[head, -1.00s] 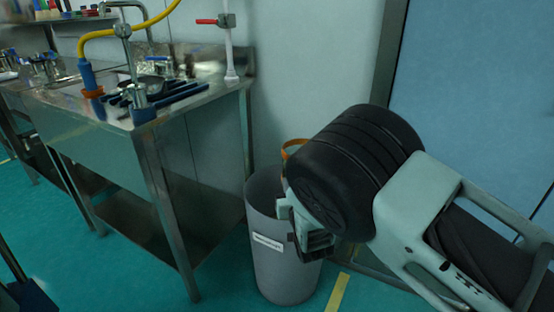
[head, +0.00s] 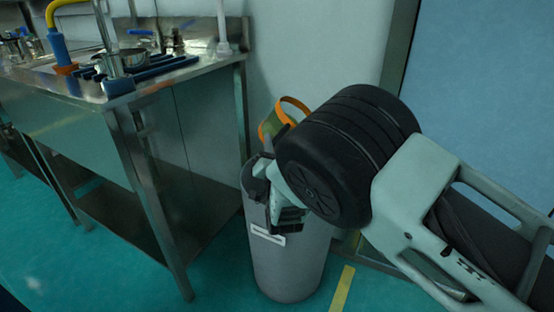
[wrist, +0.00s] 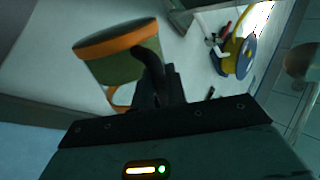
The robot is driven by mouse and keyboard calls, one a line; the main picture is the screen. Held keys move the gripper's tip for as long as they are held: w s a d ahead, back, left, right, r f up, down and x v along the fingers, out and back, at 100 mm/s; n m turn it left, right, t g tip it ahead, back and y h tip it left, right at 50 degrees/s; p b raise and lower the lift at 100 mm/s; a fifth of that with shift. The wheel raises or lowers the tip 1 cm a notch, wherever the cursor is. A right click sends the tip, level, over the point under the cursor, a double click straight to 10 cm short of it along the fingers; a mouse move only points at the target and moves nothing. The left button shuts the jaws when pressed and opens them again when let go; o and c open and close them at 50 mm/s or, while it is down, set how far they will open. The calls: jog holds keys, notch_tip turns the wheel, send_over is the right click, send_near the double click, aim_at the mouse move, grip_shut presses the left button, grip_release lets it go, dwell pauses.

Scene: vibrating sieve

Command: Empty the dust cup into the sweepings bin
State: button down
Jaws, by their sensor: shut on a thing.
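The dust cup (head: 279,126) is green with an orange rim and an orange loop handle. It is above the bin's back rim in the head view, partly hidden by my wrist, and looks tilted. The cup also shows in the wrist view (wrist: 122,65). My gripper (head: 268,158) is shut on it; the dark fingers meet beside the cup in the wrist view (wrist: 162,82). The sweepings bin (head: 288,268) is a grey cylinder with a white label, below my gripper. I cannot see into the cup or bin, and no dust shows.
A steel sink bench (head: 165,95) with tools and a yellow hose stands left of the bin. A wall and a blue panel (head: 478,85) rise behind and to the right. Green floor (head: 220,265) is clear between bench and bin, with a yellow strip (head: 343,289) at right.

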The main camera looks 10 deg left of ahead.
jog(key=m+t+h+b, duration=0.1)
jog(key=m, duration=0.1)
jog(key=a+m+t+h+b, duration=0.1)
jog(key=m+b, duration=0.1)
jog(key=m, duration=0.1)
jog(key=shift+w+r+b, duration=0.1)
jog(key=shift+r+b, duration=0.1)
jog(key=shift+b, duration=0.1)
jog(key=r+m+h+b, duration=0.1)
jog(key=m+h+b, duration=0.3)
jog(key=m, duration=0.1)
jog(key=r+m+h+b, duration=0.1)
jog(key=m+h+b, duration=0.3)
jog(key=m, duration=0.2)
jog(key=r+m+h+b, duration=0.1)
jog(key=m+h+b, duration=0.3)
jog(key=m+h, duration=0.1)
jog(key=shift+w+a+r+m+b, duration=0.1)
jog(key=shift+a+r+m+b, duration=0.3)
jog(key=shift+m, duration=0.3)
jog(key=m+b, duration=0.1)
jog(key=r+m+g+h+b, duration=0.1)
jog(key=shift+m+h, duration=0.3)
jog(key=shift+r+m, duration=0.2)
jog(key=shift+m, duration=0.2)
notch_tip(320, 180, up, 7)
jog(key=p, duration=0.1)
jog(key=shift+p, duration=0.4)
